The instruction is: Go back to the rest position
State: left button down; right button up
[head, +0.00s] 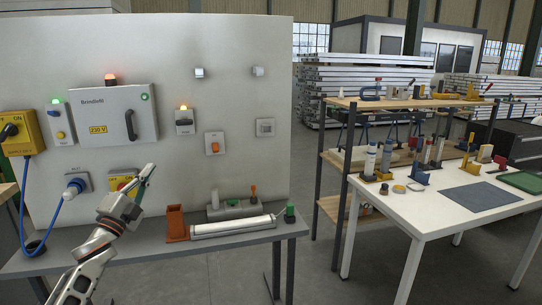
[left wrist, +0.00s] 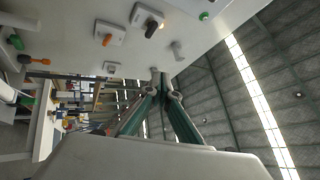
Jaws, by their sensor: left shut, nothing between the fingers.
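My left gripper (head: 149,170) is raised in front of the white panel (head: 240,100), near the red-and-yellow switch box (head: 120,181), which it partly covers. The fingers are shut with nothing between them. In the left wrist view the closed gripper (left wrist: 160,78) points up toward the panel, with the roof behind it. I cannot tell how far the fingertips are from the panel. My right gripper is in neither view.
A blue cable (head: 55,215) hangs at the left. A white table (head: 400,205) with several items stands right, beyond open floor.

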pick_arm(q)
jog(key=w+a+f+n+g+y, duration=0.35)
jog(key=a+f+n+y, duration=0.65)
jog(key=n, duration=0.5)
jog(key=s+d+f+g+h, duration=0.1)
jog(key=s+d+f+h, duration=0.2)
jog(key=f, duration=0.4)
jog(key=s+d+f+g, duration=0.1)
jog(key=s+d+f, duration=0.3)
jog(key=f, duration=0.3)
jog(key=s+d+f+m+g+h, duration=0.1)
jog(key=s+d+f, duration=0.2)
jog(key=s+f, duration=0.25)
jog(key=s+d+f+g+h, duration=0.1)
jog(key=s+d+f, duration=0.3)
jog(key=s+f, duration=0.15)
jog(key=s+d+f+g, duration=0.1)
jog(key=s+d+f, duration=0.3)
jog(key=s, duration=0.5)
jog(key=s+d+f+g+h, duration=0.1)
jog(key=s+d+f, duration=0.2)
jog(key=s, duration=0.7)
jog(key=s+d+f+g, duration=0.2)
jog(key=s+d+f, duration=0.2)
jog(key=s, duration=0.6)
jog(key=shift+s+d+f+n+h, duration=0.3)
jog(key=shift+f+n+h, duration=0.1)
jog(key=shift+f, duration=0.3)
